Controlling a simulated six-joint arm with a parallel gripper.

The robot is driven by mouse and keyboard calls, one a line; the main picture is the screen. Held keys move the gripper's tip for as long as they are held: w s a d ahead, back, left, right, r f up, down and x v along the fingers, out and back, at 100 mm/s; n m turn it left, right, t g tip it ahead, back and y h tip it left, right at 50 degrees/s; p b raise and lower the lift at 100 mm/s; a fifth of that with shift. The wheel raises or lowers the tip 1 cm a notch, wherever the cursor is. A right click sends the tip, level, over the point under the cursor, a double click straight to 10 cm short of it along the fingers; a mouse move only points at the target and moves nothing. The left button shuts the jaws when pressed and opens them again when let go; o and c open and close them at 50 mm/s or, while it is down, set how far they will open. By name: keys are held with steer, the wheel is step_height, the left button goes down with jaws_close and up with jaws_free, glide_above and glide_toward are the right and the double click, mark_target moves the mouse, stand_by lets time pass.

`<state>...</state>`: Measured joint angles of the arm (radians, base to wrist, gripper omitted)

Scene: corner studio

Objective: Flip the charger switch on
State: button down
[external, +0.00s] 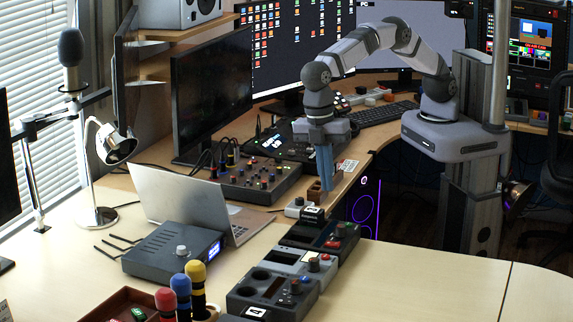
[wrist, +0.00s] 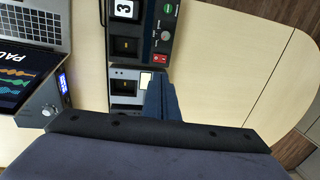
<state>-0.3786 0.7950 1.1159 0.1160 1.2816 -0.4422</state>
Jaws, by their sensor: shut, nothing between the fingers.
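A row of charger units stands on the table. In the external view, a black unit (external: 328,236) is behind a grey unit (external: 303,260), with another dark unit (external: 268,290) in front. My gripper (external: 325,188) is shut and empty, pointing down above the table near the row's far end. In the wrist view, its blue fingers (wrist: 157,84) overlap a grey unit (wrist: 122,74) and hide part of it. A pale switch or label (wrist: 146,80) shows beside the fingertips. The dark unit (wrist: 130,30) above has a red switch (wrist: 160,58). I cannot tell any switch's position or contact.
A laptop (external: 185,200) and a dark box with a knob (external: 172,250) stand left of the row. A mixer (external: 258,180) is behind. Red, blue and yellow topped microphones (external: 181,290) stand at front. Bare table (wrist: 225,60) lies right of the units in the wrist view.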

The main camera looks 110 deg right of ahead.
mark_target(338, 244)
steer(key=shift+b, duration=0.3)
steer(key=shift+s+a+b, duration=0.4)
steer(key=shift+a+b, duration=0.1)
steer(key=shift+b, duration=0.55)
steer(key=f+p, duration=0.1)
steer(key=f, duration=0.3)
steer(key=s+f+p, duration=0.1)
steer(key=f, duration=0.4)
steer(key=a+f+p, duration=0.1)
steer(key=f, duration=0.3)
steer(key=shift+s+a+f+p, duration=0.1)
steer(key=shift+s+f+p, duration=0.05)
steer(key=shift+f+p, duration=0.15)
steer(key=shift+f, duration=0.1)
